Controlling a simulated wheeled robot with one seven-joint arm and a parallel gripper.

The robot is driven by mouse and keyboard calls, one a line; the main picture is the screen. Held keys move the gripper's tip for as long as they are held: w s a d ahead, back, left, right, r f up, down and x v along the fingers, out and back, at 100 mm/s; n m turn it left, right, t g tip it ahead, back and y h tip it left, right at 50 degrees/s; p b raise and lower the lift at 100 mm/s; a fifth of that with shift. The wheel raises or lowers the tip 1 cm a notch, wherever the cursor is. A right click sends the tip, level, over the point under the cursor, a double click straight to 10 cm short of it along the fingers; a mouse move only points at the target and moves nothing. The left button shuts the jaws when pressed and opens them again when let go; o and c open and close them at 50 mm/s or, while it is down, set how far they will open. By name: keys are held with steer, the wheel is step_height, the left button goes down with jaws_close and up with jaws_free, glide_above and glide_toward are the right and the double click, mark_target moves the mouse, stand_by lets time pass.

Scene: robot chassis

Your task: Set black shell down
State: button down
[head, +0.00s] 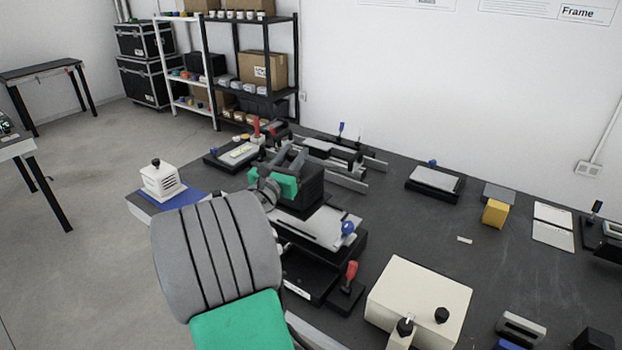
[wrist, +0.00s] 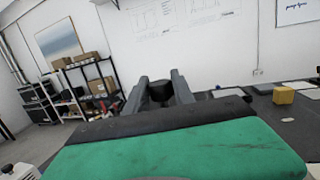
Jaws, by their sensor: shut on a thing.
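The black shell (head: 309,190) is a dark box-like part in the middle of the head view, at the end of my arm. My gripper (head: 290,159) is shut on it. In the wrist view the two grey fingers (wrist: 159,84) stand on either side of a dark piece of the shell (wrist: 159,92). Most of the shell is hidden there behind the green and black wrist housing. In the head view the shell is above or at a grey plate fixture (head: 318,226) with a blue knob; I cannot tell whether they touch.
A black fixture with a red handle (head: 350,280) and a cream box (head: 420,300) stand in front. A yellow block (head: 495,213) and a flat grey-topped fixture (head: 435,180) are to the right. The dark tabletop (head: 410,235) has free room between them.

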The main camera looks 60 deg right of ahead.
mark_target(310, 166)
steer(key=d+f, duration=0.1)
steer(key=f, duration=0.1)
steer(key=s+d+f, duration=0.1)
steer(key=d, duration=0.1)
steer(key=s+d+f, duration=0.1)
steer(key=d+f, duration=0.1)
steer(key=shift+f, duration=0.3)
steer(key=shift+d+f+b, duration=0.2)
steer(key=shift+f+b, duration=0.3)
steer(key=shift+f, duration=1.4)
steer(key=c, duration=1.1)
jaws_free()
steer(key=shift+s+f, duration=0.1)
steer(key=shift+o, duration=0.2)
